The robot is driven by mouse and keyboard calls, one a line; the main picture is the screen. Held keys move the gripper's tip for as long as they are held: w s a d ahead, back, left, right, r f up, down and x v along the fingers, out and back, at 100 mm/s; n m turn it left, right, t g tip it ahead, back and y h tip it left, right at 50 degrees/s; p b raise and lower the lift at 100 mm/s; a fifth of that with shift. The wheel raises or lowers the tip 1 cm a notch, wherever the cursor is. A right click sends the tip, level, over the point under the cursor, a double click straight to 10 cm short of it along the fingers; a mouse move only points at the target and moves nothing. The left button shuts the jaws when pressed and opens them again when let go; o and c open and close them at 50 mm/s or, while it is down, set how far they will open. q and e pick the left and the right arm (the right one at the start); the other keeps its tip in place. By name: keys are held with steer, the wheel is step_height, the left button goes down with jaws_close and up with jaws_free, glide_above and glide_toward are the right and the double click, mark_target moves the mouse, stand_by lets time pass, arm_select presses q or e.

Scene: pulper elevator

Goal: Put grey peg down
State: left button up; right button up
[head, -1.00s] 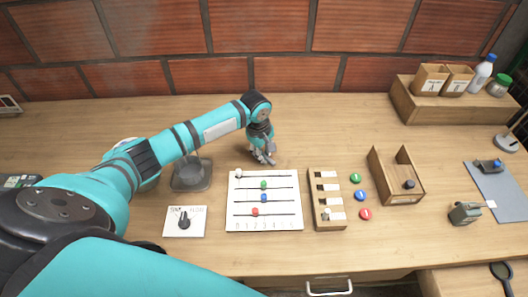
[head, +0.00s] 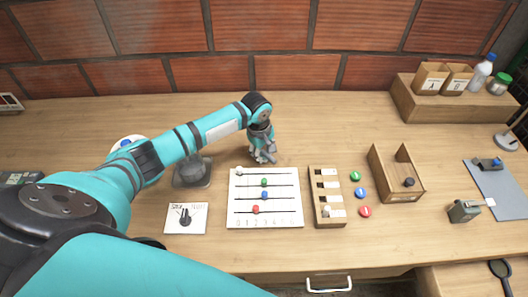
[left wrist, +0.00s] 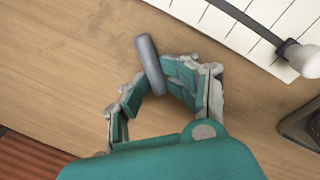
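The grey peg (left wrist: 148,62) shows in the left wrist view as a short rounded bar between the fingertips of my left gripper (left wrist: 155,76). The fingertips close in on its two sides, and it sticks out beyond them. In the head view my left gripper (head: 263,156) points down, low over the bare wood behind the slider board (head: 290,216); the peg is not clear there. I cannot tell whether the peg touches the table. My right gripper is not in view.
The slider board with coloured knobs lies just in front of the gripper. A slotted wooden block (head: 317,213), coloured discs (head: 361,193) and an open wooden box (head: 402,198) are to its right.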

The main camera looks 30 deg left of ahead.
arm_select(q)
steer(key=shift+s+d+f, duration=0.1)
steer(key=shift+s+f, duration=0.1)
steer(key=shift+f, duration=0.05)
steer(key=shift+r, duration=0.25)
step_height(320, 180, up, 13)
steer(key=s, duration=0.1)
steer(key=shift+a, duration=0.35)
steer(key=shift+f, duration=0.1)
